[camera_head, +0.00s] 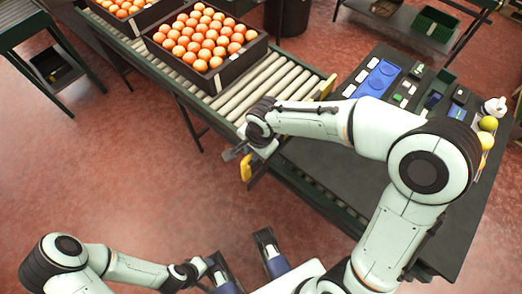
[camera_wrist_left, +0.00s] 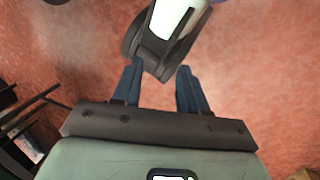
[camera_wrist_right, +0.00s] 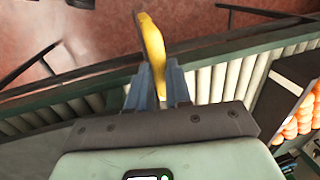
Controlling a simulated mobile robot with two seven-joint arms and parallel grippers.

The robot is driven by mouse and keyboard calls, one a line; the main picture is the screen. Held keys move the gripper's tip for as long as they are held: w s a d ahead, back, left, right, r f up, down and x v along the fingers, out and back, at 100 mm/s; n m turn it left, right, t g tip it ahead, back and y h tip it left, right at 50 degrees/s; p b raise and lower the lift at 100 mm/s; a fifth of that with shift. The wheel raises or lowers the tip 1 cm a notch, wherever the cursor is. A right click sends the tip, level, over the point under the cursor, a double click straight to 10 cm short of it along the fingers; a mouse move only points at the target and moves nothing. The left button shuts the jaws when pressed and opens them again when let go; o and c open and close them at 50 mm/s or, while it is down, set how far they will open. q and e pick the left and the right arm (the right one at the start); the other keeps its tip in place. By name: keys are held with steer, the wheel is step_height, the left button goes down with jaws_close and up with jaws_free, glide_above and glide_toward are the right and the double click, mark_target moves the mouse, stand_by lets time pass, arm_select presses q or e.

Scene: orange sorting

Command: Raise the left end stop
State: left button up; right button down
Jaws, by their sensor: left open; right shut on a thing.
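The left end stop (camera_head: 246,168) is a yellow piece at the near side of the roller conveyor's end. My right gripper (camera_head: 236,153) reaches over the conveyor end and is shut on it. In the right wrist view the yellow stop (camera_wrist_right: 152,45) stands between the closed fingers (camera_wrist_right: 158,85) and sticks out beyond them, with its lower part hidden. A second yellow end stop (camera_head: 328,86) is at the far side of the conveyor end. My left gripper (camera_wrist_left: 160,88) is open with nothing between its fingers, over the floor beside my body.
The roller conveyor (camera_head: 245,88) bears a dark crate (camera_head: 214,82) full of oranges, with another crate (camera_head: 121,17) behind it. The dark table (camera_head: 320,170) adjoins the conveyor end and carries a blue tray (camera_head: 378,80) and small items at its far right.

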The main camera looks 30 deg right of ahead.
steer(key=shift+r, duration=0.6)
arm_select(q)
steer(key=shift+s+r, duration=0.4)
steer(key=shift+s, duration=0.1)
arm_select(e)
steer(key=shift+w, duration=0.15)
steer(key=shift+r, duration=0.1)
steer(key=c, duration=1.1)
jaws_free()
steer(key=shift+o, duration=0.2)
arm_select(q)
steer(key=shift+g, duration=0.6)
steer(key=shift+s+d+r+p, duration=0.2)
steer(key=shift+s+r+p, duration=0.45)
steer(key=shift+r+p, duration=0.2)
steer(key=shift+s+d+r+p, duration=0.2)
steer(key=shift+s+r+p, duration=0.5)
steer(key=shift+p, duration=0.15)
arm_select(e)
step_height(320, 180, up, 13)
steer(key=s, duration=0.2)
steer(key=shift+s+d, duration=0.35)
steer(key=shift+d, duration=0.1)
